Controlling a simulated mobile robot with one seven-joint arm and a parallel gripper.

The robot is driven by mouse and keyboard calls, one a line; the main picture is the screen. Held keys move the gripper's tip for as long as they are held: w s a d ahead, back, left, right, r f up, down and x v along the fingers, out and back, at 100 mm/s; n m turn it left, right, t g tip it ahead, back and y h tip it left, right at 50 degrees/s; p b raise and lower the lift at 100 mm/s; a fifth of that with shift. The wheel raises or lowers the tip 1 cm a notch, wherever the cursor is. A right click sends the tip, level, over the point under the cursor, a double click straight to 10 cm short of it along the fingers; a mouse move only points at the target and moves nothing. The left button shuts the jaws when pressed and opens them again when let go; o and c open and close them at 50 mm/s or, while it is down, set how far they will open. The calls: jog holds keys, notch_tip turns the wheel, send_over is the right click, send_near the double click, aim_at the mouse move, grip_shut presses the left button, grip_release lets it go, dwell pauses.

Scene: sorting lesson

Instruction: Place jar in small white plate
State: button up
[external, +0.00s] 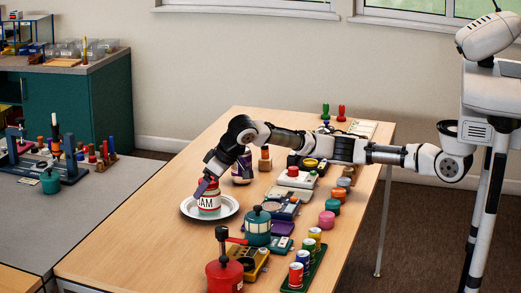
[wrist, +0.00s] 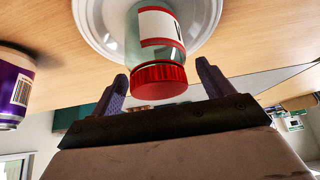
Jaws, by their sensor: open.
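The jar (external: 209,204), with a red lid and a white label reading "JAM", stands upright on the small white plate (external: 231,214) on the wooden table. In the wrist view the jar (wrist: 158,52) shows its red lid towards me, with the round white plate (wrist: 207,14) behind it. My gripper (external: 207,184) is at the top of the jar. In the wrist view my gripper (wrist: 162,71) is open, one finger on each side of the lid, with visible gaps. The jar's far side is hidden.
A purple jar with a white label (external: 241,172) stands behind the plate and also shows in the wrist view (wrist: 14,88). A teal pot (external: 258,227), a red canister (external: 224,275) and several small cans and devices crowd the right side. The table left of the plate is clear.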

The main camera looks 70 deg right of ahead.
jog(key=v, duration=1.1)
